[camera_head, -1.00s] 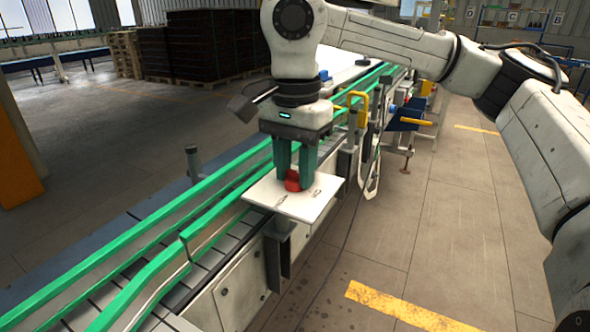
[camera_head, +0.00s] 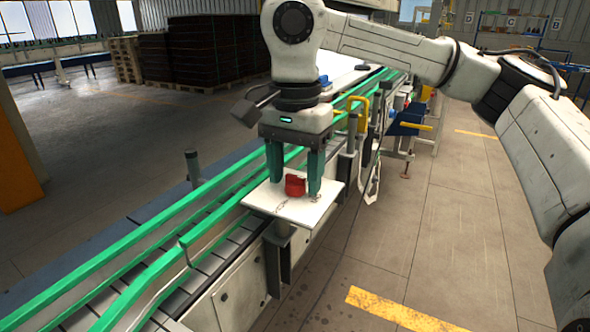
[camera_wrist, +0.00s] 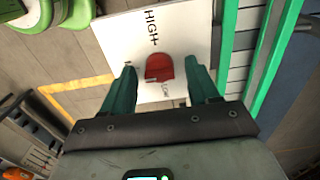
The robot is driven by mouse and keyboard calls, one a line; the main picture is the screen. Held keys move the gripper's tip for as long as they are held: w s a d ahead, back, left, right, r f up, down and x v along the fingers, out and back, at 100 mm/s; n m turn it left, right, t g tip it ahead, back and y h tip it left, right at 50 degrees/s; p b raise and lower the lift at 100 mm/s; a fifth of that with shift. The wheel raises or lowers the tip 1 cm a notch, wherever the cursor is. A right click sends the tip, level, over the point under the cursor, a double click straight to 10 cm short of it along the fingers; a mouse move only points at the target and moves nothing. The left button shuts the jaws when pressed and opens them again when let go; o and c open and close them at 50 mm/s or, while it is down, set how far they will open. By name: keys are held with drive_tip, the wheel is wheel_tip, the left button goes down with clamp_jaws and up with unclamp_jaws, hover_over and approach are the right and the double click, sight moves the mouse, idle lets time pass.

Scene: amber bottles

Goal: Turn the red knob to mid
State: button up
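The red knob (camera_head: 295,185) sits on a white plate (camera_head: 270,200) beside the conveyor. In the wrist view the knob (camera_wrist: 160,68) shows as a rounded red shape with a straight lower edge. The plate (camera_wrist: 120,38) carries the word HIGH above the knob and a partly visible label below it, which looks like LOW. A small mark at the left is too small to read. My gripper (camera_head: 295,178) points down over the plate and is open. Its two green fingers stand on either side of the knob, with gaps showing in the wrist view (camera_wrist: 161,78). Which mark the knob points to is unclear.
The conveyor with green rails (camera_head: 150,290) runs along the left of the plate. A yellow handle (camera_head: 357,103) and posts stand behind it. The floor to the right (camera_head: 420,240) is clear.

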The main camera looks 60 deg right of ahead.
sight(295, 176)
drive_tip(key=shift+r, duration=0.1)
wheel_tip(295, 176, up, 11)
drive_tip(key=shift+f, duration=0.2)
idle(0.4)
idle(0.6)
